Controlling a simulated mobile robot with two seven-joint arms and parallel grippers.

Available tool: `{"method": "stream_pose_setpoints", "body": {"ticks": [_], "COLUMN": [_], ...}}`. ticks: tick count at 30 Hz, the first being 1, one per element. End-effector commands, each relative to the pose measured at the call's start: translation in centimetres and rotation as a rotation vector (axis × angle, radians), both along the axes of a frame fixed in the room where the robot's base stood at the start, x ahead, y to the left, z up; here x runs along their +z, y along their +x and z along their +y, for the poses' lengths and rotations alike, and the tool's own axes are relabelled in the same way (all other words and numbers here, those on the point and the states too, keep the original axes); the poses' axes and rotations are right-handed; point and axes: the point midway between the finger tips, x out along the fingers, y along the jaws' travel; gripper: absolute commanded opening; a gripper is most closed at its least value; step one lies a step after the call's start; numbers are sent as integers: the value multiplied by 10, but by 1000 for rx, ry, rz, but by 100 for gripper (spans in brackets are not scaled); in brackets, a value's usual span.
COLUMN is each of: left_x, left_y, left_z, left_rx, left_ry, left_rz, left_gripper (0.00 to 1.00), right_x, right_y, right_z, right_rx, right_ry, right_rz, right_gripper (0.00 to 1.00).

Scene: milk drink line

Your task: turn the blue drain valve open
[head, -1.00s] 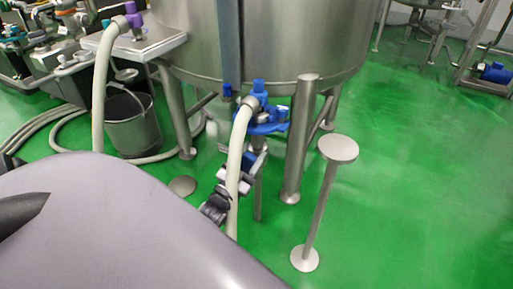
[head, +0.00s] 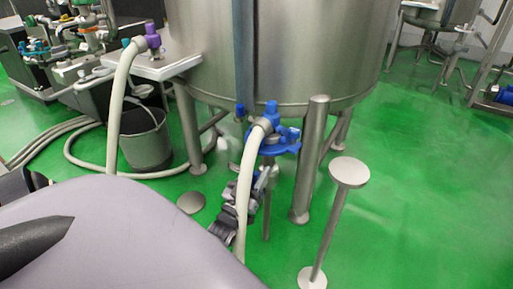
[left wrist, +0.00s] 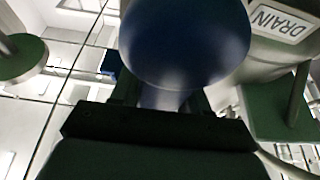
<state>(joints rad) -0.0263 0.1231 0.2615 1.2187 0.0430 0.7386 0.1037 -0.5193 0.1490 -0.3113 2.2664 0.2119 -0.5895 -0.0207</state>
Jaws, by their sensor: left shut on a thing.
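The blue drain valve (head: 273,141) is under the steel tank, with a pale hose on it that hangs down in front. In the left wrist view a large, rounded blue part of the valve (left wrist: 185,40) fills the upper middle, close to the camera. A "DRAIN" label (left wrist: 277,22) is beside it. My left gripper (head: 256,186) is low under the valve, partly hidden behind the hose. In the left wrist view my left gripper (left wrist: 160,100) is shut on the blue part. How far the valve is turned cannot be told. My right gripper is not in view.
A steel tank (head: 300,50) stands on several legs above the valve. A flat-topped steel post (head: 349,172) stands to the right. A bucket (head: 146,145) and hoses (head: 82,160) are at the left. The green floor at the right (head: 430,190) is mostly clear.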

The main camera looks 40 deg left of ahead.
Motion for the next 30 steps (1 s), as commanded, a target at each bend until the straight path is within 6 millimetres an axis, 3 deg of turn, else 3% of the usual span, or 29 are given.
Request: {"method": "stream_pose_setpoints", "body": {"ticks": [3, 4, 5, 16, 30], "left_x": [0, 0, 0, -3, -27], "left_y": [-1, -1, -1, -5, -62], "left_z": [2, 2, 2, 0, -14], "left_rx": [2, 2, 2, 1, 2], "left_ry": [-16, -16, -15, -8, -11], "left_rz": [-4, -4, -3, 1, 0], "left_gripper": [0, 55, 65, 66, 66], "right_x": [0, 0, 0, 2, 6], "right_y": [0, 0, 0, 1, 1], "right_z": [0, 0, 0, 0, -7], "right_rx": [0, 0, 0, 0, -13], "right_ry": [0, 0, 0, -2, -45], "right_rz": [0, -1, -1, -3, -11], "right_gripper": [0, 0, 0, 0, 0]}}
